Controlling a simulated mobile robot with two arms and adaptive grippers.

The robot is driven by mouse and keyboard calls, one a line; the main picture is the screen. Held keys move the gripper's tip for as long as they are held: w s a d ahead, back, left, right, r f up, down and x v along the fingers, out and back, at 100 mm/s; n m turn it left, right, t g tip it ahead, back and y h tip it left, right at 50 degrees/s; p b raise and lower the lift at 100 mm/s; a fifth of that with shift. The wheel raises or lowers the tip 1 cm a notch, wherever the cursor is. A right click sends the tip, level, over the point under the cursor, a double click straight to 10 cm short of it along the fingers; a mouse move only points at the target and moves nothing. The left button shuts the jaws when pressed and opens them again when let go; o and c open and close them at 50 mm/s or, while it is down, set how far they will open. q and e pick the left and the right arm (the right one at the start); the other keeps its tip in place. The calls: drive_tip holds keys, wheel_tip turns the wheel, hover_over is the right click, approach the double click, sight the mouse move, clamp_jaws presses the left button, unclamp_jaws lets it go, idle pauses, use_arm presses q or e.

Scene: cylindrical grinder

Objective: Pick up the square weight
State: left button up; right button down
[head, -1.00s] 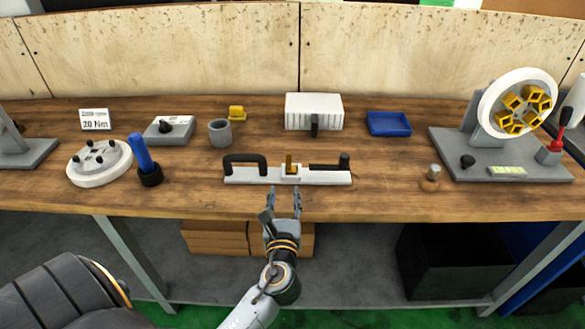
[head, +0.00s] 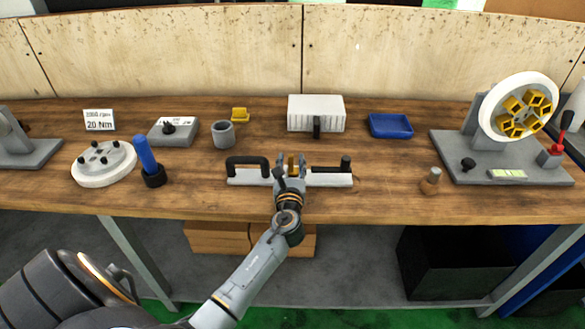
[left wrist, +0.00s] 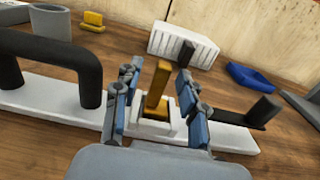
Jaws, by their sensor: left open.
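A yellow upright piece (left wrist: 157,88), likely the square weight, stands in a small white block at the middle of a long white bar fixture (left wrist: 52,101). In the head view the bar fixture (head: 330,180) lies near the table's front, and the yellow piece is partly hidden by my gripper. My left gripper (head: 291,166) is open over the middle of the bar. In the left wrist view its fingers (left wrist: 158,86) stand on either side of the yellow piece, with gaps visible. Whether they touch the block cannot be told. My right gripper is not in view.
The bar's black arched handle (head: 247,163) stands left of my gripper, and a black lever with a knob (head: 345,164) right. Behind are a grey cup (head: 223,135), a yellow piece (head: 240,115), a white ribbed box (head: 316,112) and a blue tray (head: 389,125).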

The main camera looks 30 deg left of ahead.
use_arm(q)
drive_tip(key=shift+w+a, duration=0.3)
drive_tip(key=shift+w, duration=0.1)
drive_tip(key=shift+s, duration=0.1)
drive_tip(key=shift+c, duration=0.4)
clamp_jaws()
